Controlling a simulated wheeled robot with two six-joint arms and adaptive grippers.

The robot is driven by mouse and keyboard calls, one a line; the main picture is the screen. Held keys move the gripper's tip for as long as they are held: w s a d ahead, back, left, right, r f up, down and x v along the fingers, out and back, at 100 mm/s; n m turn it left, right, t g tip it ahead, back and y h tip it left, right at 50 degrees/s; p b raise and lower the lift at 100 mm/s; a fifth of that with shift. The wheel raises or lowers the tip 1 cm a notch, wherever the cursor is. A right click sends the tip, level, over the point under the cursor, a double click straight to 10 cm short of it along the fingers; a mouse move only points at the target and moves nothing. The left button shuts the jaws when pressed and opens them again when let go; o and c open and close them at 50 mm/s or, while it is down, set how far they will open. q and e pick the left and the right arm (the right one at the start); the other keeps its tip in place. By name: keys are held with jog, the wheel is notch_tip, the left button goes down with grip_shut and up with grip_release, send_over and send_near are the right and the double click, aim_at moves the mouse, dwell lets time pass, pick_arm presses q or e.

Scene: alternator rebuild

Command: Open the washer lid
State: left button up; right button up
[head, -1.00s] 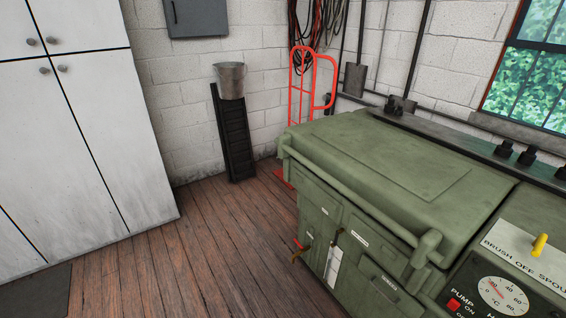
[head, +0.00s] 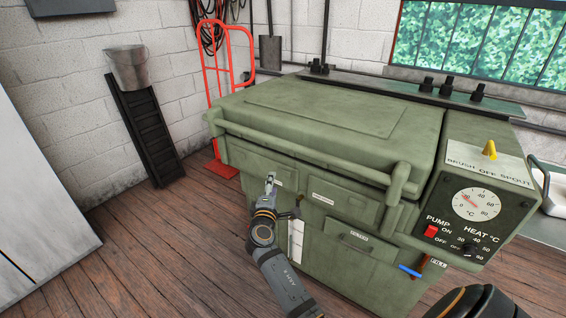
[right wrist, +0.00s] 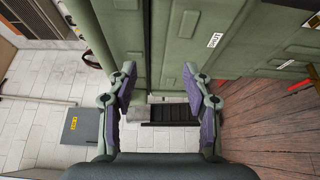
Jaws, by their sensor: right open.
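The green washer (head: 300,210) stands in the middle of the head view. Its lid (head: 330,105) is down, lying flat on the body. A green handle bar (head: 300,153) runs along the lid's front edge. My right gripper (head: 271,178) is just in front of the washer's front, below the bar. In the right wrist view my right gripper (right wrist: 159,72) is open, with its two fingers apart and the green washer front (right wrist: 228,30) beyond them. Nothing is held between the fingers. Whether a finger touches the washer cannot be told. My left gripper is not in view.
The control panel (head: 476,205) with dial, red pump switch and yellow knob is on the washer's right. A blue-handled valve (head: 410,271) sticks out below it. A red hand truck (head: 213,80), black ramp (head: 147,130) and bucket (head: 127,68) stand behind left. The floor at left is clear.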

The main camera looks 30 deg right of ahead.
aim_at(283, 147)
notch_tip(283, 147, up, 9)
jog(key=s+d+m+h, duration=0.1)
jog(key=s+h, duration=0.1)
jog(key=h, duration=0.1)
jog(key=x, duration=1.1)
jog(key=shift+w+a+f+p, duration=0.1)
jog(key=shift+w+f+p, duration=0.1)
jog(key=shift+p, duration=0.2)
grip_shut()
